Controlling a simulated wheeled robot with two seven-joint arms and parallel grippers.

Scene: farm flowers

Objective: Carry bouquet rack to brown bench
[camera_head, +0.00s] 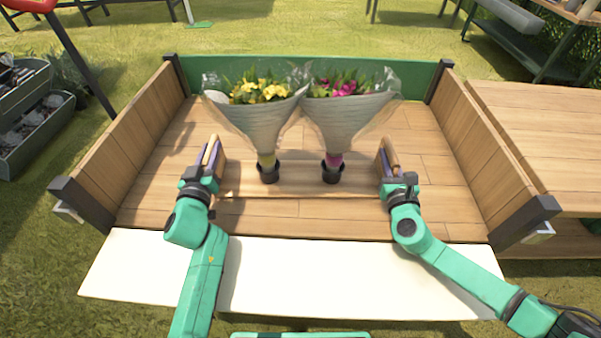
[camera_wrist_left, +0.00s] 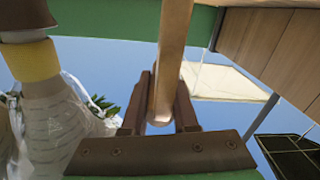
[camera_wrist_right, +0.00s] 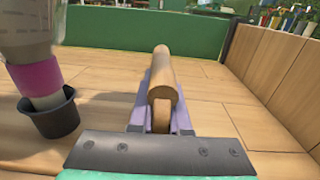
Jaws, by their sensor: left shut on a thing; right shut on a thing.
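The bouquet rack (camera_head: 300,180) is a wooden board with two black cups, inside the wooden cart bed. A wrapped yellow bouquet (camera_head: 258,110) and a wrapped magenta bouquet (camera_head: 342,112) stand in the cups. My left gripper (camera_head: 208,158) is shut on the rack's left wooden handle, which also shows in the left wrist view (camera_wrist_left: 173,50). My right gripper (camera_head: 388,160) is shut on the right handle, also clear in the right wrist view (camera_wrist_right: 162,75). I cannot tell whether the rack touches the bed floor. A brown wooden bench (camera_head: 545,125) stands at the right.
The cart bed has wooden side walls (camera_head: 130,130) (camera_head: 485,140), a green back wall (camera_head: 185,72) and a lowered white front flap (camera_head: 350,278). The visible bench top is clear. Tiered planters (camera_head: 35,130) stand at the far left, on grass.

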